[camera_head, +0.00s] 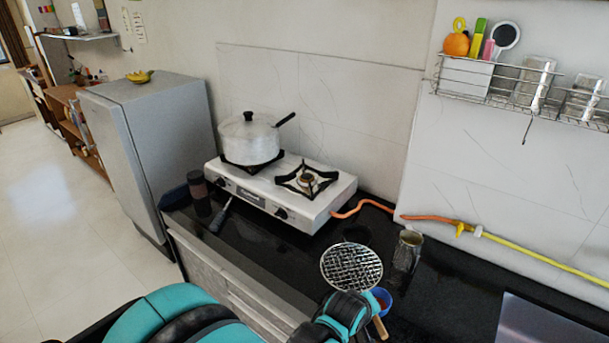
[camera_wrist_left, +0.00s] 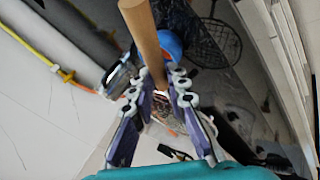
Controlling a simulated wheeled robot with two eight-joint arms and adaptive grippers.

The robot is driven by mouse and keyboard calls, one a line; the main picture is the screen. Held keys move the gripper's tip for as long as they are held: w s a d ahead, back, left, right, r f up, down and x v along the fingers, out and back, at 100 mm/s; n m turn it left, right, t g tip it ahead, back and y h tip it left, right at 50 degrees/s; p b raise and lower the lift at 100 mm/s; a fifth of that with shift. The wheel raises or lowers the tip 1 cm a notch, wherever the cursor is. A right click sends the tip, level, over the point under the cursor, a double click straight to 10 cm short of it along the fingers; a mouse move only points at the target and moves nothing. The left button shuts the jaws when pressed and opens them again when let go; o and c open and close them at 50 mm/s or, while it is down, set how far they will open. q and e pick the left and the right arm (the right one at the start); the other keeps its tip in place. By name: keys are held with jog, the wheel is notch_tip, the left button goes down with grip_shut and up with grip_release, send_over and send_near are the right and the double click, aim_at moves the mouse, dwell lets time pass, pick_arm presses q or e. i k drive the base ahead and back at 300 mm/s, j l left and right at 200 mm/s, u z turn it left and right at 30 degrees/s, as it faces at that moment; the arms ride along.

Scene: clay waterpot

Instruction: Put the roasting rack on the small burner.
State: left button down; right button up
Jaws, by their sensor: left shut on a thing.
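The roasting rack (camera_head: 351,267) is a round wire mesh with a wooden handle (camera_head: 380,328). In the head view it shows over the dark counter near the front edge. My left gripper (camera_head: 362,308) is at its near side, shut on the handle. The small burner (camera_head: 307,180) is the bare right burner on the white gas stove (camera_head: 313,211). My right gripper is not in view.
A lidded pot (camera_head: 249,140) stands on the left burner, handle toward the right. A metal cup (camera_head: 407,250) and a blue bowl (camera_head: 384,296) are close to the rack. An orange hose (camera_head: 375,205) runs along the wall. A dark bottle (camera_head: 199,192) stands left of the stove.

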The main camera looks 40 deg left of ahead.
aim_at(292, 188)
jog(key=k+j, duration=0.1)
jog(key=j, duration=0.35)
jog(key=j+z, duration=0.1)
jog(key=j, duration=0.35)
jog(key=k+j, duration=0.15)
jog(key=j, duration=0.25)
jog(key=k+j, duration=0.1)
jog(key=j, duration=0.35)
jog(key=k+j+z, duration=0.1)
jog(key=j, duration=0.35)
jog(key=k+j, duration=0.1)
jog(key=j, duration=0.35)
